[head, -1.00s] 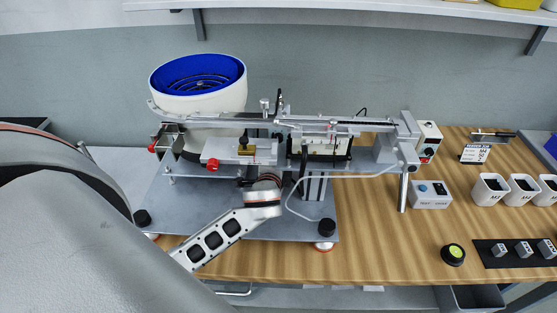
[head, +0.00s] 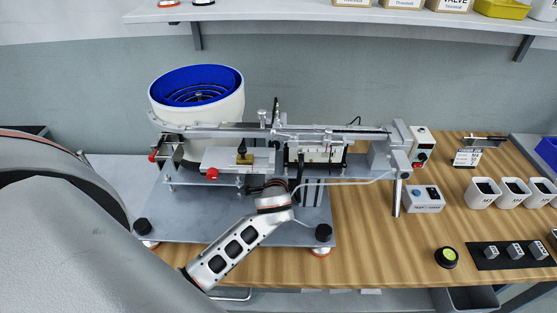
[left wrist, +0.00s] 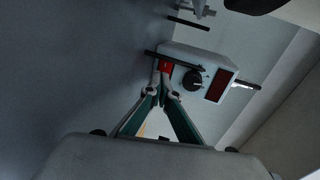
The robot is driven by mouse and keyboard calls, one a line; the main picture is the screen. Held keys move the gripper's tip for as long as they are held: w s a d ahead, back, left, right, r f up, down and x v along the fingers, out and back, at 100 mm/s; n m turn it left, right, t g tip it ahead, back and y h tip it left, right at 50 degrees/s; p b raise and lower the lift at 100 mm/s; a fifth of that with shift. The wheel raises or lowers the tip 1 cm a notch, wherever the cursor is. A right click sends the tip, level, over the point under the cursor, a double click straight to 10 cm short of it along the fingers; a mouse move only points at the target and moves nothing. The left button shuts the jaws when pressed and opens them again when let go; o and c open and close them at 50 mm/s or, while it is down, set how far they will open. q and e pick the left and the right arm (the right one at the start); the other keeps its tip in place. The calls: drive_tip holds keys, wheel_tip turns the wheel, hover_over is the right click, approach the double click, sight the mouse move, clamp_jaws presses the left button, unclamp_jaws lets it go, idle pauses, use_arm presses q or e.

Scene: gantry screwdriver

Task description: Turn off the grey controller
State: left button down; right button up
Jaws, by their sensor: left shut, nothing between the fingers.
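In the left wrist view, a grey controller box (left wrist: 188,62) has a red switch (left wrist: 165,66), a black knob (left wrist: 193,80) and a dark red window (left wrist: 217,86). My left gripper (left wrist: 166,90) is shut and empty, its fingertips right at the red switch; I cannot tell whether they touch it. In the head view my left arm reaches in low in front of the feeder machine (head: 290,130), and the gripper is largely hidden there. I cannot make out this controller for sure in the head view. My right gripper is not in view.
A blue-lined bowl (head: 198,90) stands at the machine's left. On the wooden table to the right are a pale box with a knob and red switch (head: 421,147), a button box (head: 425,198), white cups (head: 482,193) and a round yellow-green button (head: 447,257).

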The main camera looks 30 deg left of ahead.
use_arm(q)
drive_tip(key=shift+a+r, duration=0.1)
drive_tip(key=shift+a, duration=0.05)
drive_tip(key=shift+s+a+p, duration=0.3)
drive_tip(key=shift+a+p, duration=0.1)
drive_tip(key=shift+a, duration=0.05)
drive_tip(key=shift+s+a, duration=0.15)
drive_tip(key=shift+a, duration=0.1)
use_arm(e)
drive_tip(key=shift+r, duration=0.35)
